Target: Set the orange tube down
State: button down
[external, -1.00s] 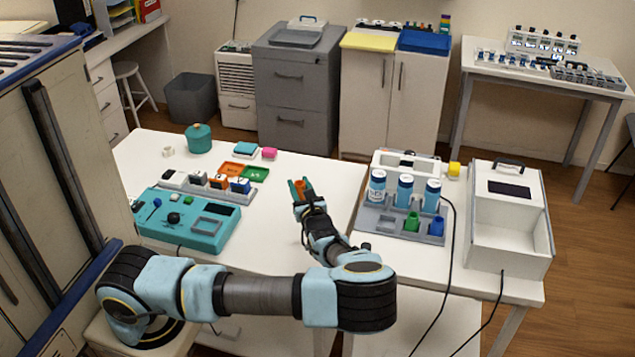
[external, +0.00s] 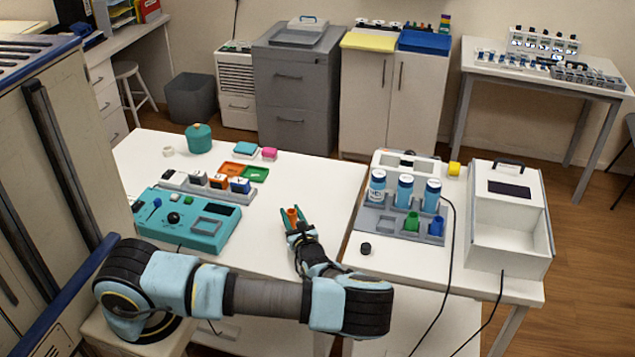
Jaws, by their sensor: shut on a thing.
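The orange tube (external: 293,214) is small and stands between the teal-tipped fingers of my gripper (external: 297,226), which is shut on it. My gripper is over the front middle of the white table (external: 318,190), left of the grey tube rack (external: 384,215). The tube looks about upright. I cannot tell whether its bottom touches the tabletop. The rack holds several blue-and-white bottles, a green tube (external: 412,222) and a blue tube (external: 436,226).
A black cap (external: 366,249) lies in front of the rack. An open white box (external: 507,245) stands far right. The table behind my gripper is clear.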

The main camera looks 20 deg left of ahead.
jog(key=shift+f, duration=0.15)
jog(key=c, duration=0.5)
grip_release()
jog(key=shift+r, duration=0.2)
jog(key=b+v, duration=0.3)
jog(key=v, duration=0.9)
jog(key=shift+r, duration=0.1)
